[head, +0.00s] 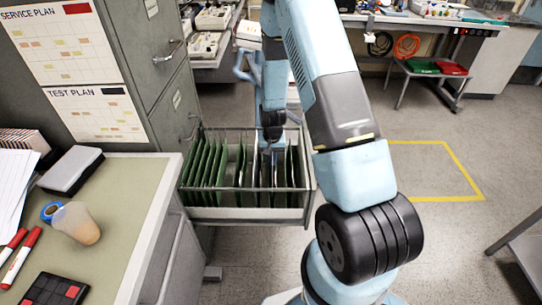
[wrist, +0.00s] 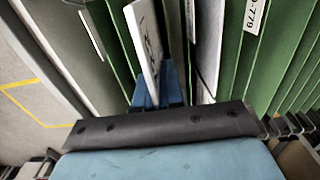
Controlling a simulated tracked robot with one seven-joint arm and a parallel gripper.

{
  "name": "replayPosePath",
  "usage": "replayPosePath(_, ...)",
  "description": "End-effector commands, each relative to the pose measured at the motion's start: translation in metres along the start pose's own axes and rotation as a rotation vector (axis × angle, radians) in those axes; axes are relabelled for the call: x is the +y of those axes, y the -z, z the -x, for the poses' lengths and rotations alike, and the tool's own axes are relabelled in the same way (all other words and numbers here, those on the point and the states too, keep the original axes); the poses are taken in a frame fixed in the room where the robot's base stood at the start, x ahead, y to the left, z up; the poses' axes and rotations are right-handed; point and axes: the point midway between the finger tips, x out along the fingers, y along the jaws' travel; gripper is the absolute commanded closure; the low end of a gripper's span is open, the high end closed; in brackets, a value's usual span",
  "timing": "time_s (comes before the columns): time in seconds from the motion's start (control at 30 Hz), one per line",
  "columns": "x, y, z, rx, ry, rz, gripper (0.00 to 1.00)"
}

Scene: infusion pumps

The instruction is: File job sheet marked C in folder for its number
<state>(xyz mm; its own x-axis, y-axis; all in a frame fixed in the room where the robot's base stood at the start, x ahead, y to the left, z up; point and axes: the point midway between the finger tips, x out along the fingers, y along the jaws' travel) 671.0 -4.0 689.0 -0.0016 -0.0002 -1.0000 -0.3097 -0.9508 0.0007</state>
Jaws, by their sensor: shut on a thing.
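My gripper (wrist: 160,92) is shut on a white job sheet (wrist: 147,40). Dark marks show on the sheet, but I cannot read a letter or number. The sheet stands on edge between green hanging folders (wrist: 232,55), and I cannot tell whether it is inside one. In the head view my gripper (head: 270,148) points down into the open file drawer (head: 250,214), among the green folders (head: 205,162). Its fingertips are hard to make out there.
The drawer belongs to a grey cabinet (head: 170,75). Open floor with a yellow outline (head: 430,198) lies to the right.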

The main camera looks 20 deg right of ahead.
Motion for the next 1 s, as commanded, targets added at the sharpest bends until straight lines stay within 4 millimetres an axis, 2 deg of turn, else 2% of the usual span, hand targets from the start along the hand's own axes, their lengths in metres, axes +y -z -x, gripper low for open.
replayPosePath(0.6,0.000,0.000,-0.033,0.001,0.000,-0.001,1.00)
replayPosePath(1.0,0.000,-0.001,-0.040,-0.002,-0.001,0.000,1.00)
